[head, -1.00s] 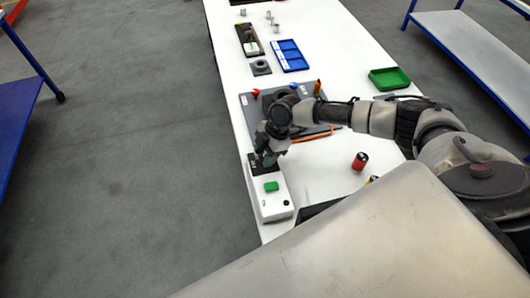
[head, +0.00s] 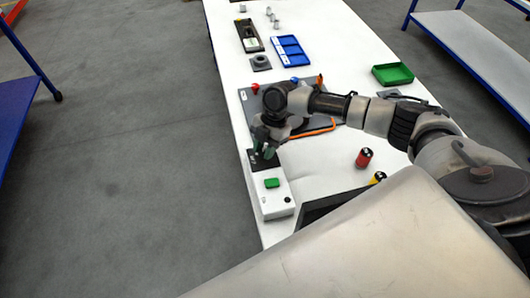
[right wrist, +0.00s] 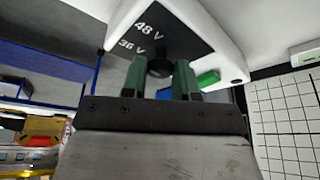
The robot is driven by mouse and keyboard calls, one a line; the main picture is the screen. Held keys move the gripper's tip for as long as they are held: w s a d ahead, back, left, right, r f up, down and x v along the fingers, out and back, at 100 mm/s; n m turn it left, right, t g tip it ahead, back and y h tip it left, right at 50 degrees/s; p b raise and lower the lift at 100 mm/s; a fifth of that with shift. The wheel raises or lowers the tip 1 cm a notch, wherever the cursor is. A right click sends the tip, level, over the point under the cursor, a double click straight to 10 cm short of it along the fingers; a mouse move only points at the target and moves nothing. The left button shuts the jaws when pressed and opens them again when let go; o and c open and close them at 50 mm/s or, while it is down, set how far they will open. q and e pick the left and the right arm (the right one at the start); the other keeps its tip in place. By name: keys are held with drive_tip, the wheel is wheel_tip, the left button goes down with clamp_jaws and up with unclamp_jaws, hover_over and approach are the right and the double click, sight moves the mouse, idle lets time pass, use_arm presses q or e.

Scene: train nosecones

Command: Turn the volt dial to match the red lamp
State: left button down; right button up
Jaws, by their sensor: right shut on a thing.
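The white control box (head: 274,205) stands at the table's near left edge, with a green block on top and a dark dial panel at its far end. In the right wrist view the panel (right wrist: 137,20) reads "48 V" and "36 V". The black volt dial (right wrist: 159,66) sits between the green fingertips of my right gripper (right wrist: 160,78), which is shut on it. In the head view my right gripper (head: 264,153) is over the panel and hides the dial. I cannot make out a lit red lamp or the dial's pointer. My left gripper is not in view.
Behind the gripper lies a grey board (head: 244,104) with a small red piece (head: 255,88). A red cylinder (head: 364,158) stands to the right.

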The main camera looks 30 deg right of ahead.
drive_tip(key=n+g+b, duration=0.1)
drive_tip(key=n+b, duration=0.1)
drive_tip(key=n, duration=0.1)
drive_tip(key=shift+w+a+n, duration=0.1)
drive_tip(key=shift+w+n, duration=0.05)
drive_tip(key=shift+n, duration=0.25)
drive_tip(key=shift+n+g+h+b, duration=0.7)
drive_tip(key=shift+n+h+b, duration=0.15)
drive_tip(key=shift+n, duration=1.05)
drive_tip(key=shift+r, duration=0.1)
drive_tip(key=o, duration=0.9)
drive_tip(key=b+v, duration=0.2)
drive_tip(key=v, duration=0.8)
drive_tip(key=shift+r, duration=0.4)
